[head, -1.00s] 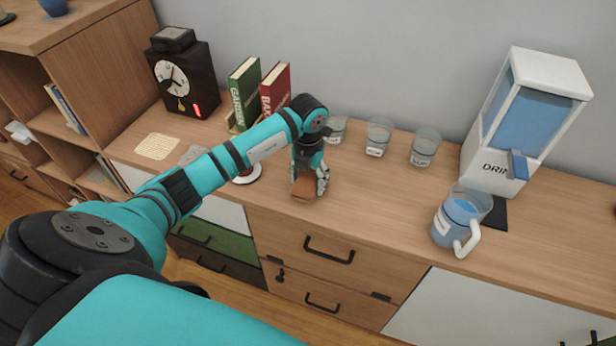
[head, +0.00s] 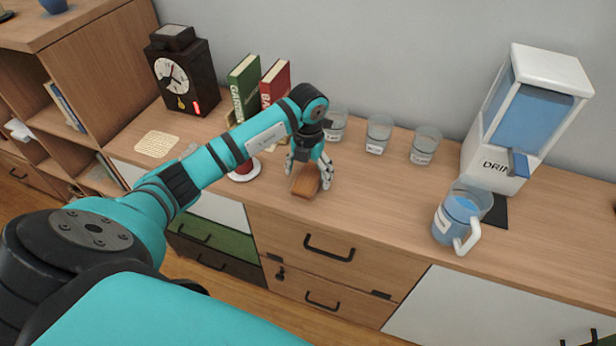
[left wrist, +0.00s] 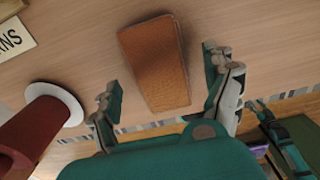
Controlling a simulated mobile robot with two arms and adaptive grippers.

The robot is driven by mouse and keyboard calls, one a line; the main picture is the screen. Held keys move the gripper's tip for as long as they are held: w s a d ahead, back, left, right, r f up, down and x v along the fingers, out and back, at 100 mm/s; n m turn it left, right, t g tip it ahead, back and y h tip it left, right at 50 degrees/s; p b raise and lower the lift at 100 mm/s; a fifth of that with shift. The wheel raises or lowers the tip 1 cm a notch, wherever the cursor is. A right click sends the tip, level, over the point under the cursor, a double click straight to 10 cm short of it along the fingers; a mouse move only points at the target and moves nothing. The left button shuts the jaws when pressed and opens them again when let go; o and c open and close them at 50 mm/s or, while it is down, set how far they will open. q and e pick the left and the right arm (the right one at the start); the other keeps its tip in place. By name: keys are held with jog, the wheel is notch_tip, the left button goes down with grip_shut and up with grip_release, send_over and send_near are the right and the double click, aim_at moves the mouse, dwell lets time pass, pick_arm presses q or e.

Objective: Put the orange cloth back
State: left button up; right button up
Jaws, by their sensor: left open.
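The orange cloth (head: 306,181) is a folded, brownish-orange rectangle lying on the wooden counter near its front edge. It also shows in the left wrist view (left wrist: 155,62), flat on the wood with its near end close to the space between my fingers. My left gripper (head: 309,175) is just above and around the cloth in the head view. In the left wrist view my left gripper (left wrist: 165,95) is open, one finger on each side of the cloth, with gaps between fingers and cloth.
A red and white object (left wrist: 45,120) stands left of the gripper in the wrist view. Behind are books (head: 274,82), a dark clock box (head: 180,78) and glasses (head: 378,134). A water jug (head: 457,216) and a drink dispenser (head: 525,120) stand right. The counter between cloth and jug is clear.

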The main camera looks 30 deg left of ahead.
aim_at(308, 177)
pick_arm(q)
notch_tip(308, 177, up, 10)
jog(key=b, duration=0.1)
jog(key=shift+r, duration=0.15)
